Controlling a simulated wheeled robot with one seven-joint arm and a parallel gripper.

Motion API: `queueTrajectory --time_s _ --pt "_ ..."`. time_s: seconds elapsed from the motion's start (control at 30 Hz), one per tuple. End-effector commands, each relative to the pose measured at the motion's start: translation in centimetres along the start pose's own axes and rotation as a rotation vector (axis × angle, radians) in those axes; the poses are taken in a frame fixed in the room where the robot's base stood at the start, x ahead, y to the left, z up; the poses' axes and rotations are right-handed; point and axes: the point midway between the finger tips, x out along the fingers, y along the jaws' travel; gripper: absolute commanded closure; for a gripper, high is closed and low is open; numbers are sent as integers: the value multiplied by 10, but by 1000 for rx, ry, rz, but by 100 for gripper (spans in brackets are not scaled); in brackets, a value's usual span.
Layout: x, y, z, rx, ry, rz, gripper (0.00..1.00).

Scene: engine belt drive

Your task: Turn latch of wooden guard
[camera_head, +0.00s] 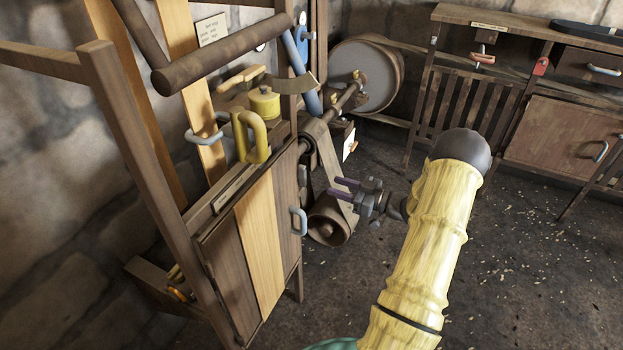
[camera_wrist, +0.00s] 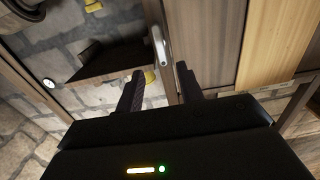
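The wooden guard (camera_head: 230,270) is a brown plank door with one pale plank, standing at left centre in the head view. It also shows at the upper right of the wrist view (camera_wrist: 212,45). A pale grey-blue handle (camera_head: 299,222) is on its right edge; it appears at upper centre in the wrist view (camera_wrist: 160,45). I cannot clearly make out a separate latch. My gripper (camera_head: 344,188) is right of the guard's edge, with dark fingers apart and nothing between them. In the wrist view, my gripper (camera_wrist: 160,88) has its fingertips just below the handle, apparently not touching it.
A belt roller (camera_head: 329,222) stands close behind my gripper. A yellow handle (camera_head: 250,136) and a yellow pot (camera_head: 264,103) are above the guard. A wooden post (camera_head: 150,140) rises at left. A workbench (camera_head: 550,125) stands at the back right; the floor between is clear.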

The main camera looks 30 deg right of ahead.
Motion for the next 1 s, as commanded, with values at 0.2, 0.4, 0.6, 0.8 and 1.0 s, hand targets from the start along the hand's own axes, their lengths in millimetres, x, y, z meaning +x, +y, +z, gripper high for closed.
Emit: queueTrajectory --time_s 0.2,0.4,0.6,0.8,1.0 --pt "40 -1 0 0 1 -3 63" --pt "73 0 0 0 2 -2 63" --pt "90 0 0 0 0 0 63" --pt "91 0 0 0 1 1 63" --pt "91 0 0 0 0 1 86"
